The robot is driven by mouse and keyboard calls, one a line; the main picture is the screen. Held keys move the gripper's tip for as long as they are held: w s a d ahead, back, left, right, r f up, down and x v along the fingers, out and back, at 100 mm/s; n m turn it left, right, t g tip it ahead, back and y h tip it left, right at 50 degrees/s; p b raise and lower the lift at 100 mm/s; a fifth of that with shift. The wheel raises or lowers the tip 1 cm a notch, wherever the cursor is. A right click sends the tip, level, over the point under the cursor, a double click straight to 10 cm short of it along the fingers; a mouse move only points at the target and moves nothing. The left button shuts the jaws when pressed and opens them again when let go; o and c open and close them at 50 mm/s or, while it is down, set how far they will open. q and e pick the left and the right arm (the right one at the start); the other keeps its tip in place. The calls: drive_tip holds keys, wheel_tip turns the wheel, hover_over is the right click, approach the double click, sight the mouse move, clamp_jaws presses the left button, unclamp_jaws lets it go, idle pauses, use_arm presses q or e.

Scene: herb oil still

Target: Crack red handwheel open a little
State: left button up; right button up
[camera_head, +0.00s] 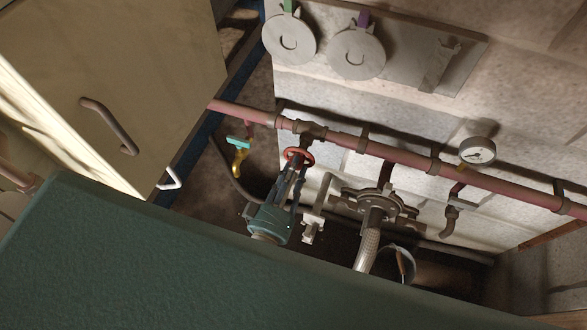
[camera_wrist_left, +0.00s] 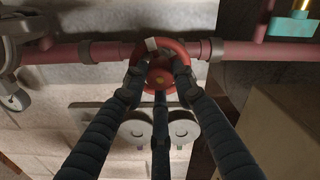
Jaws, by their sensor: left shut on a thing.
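The red handwheel (camera_head: 299,156) sits on the pink pipe (camera_head: 345,143), a little left of the middle in the head view. My left gripper (camera_head: 297,168) reaches up to it from below and is shut on it. In the left wrist view the handwheel (camera_wrist_left: 163,62) is a red ring with a pale mark on its rim. The dark ribbed fingers of my left gripper (camera_wrist_left: 158,92) close around its lower part and sides. The fingers cover part of the rim. My right gripper is in neither view.
A pressure gauge (camera_head: 478,151) stands above the pipe at right. A yellow tap with a teal handle (camera_head: 238,142) hangs at left. A flanged fitting with a braided hose (camera_head: 368,248) is right of my gripper. A beige cabinet (camera_head: 120,80) and a green surface (camera_head: 200,270) are nearer.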

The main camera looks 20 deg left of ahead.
use_arm(q)
drive_tip(key=shift+w+a+r+n, duration=0.1)
drive_tip(key=shift+n, duration=1.65)
drive_tip(key=shift+a+r+n, duration=0.1)
drive_tip(key=shift+n, duration=1.65)
drive_tip(key=o, duration=1.2)
drive_tip(key=shift+c, duration=0.2)
drive_tip(key=s, duration=1.2)
drive_tip(key=shift+a, duration=0.2)
drive_tip(key=shift+f, duration=0.1)
